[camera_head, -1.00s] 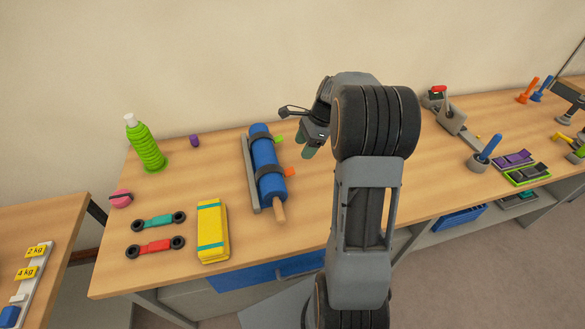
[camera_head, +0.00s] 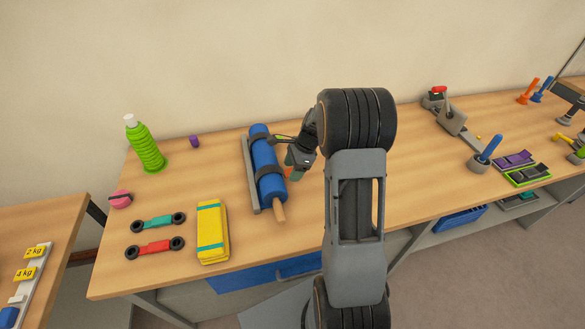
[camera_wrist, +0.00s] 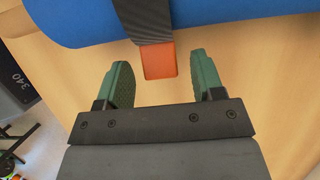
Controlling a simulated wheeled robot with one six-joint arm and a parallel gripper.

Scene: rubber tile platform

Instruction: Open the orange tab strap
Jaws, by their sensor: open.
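The blue roll (camera_head: 264,152) lies on its grey holder (camera_head: 250,180) on the workbench, held by two dark straps. The orange tab (camera_wrist: 159,60) hangs from the end of one dark strap (camera_wrist: 142,18) in the wrist view. In the head view, the orange tab (camera_head: 287,171) is mostly hidden behind my gripper. My gripper (camera_head: 293,172) is just right of the roll. In the wrist view, my gripper (camera_wrist: 165,80) is open, with green fingers on either side of the tab's line. The tab sits just ahead of and between the fingertips, not gripped. The green tab is hidden in the head view.
A clamp (camera_head: 452,119) is farther right.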

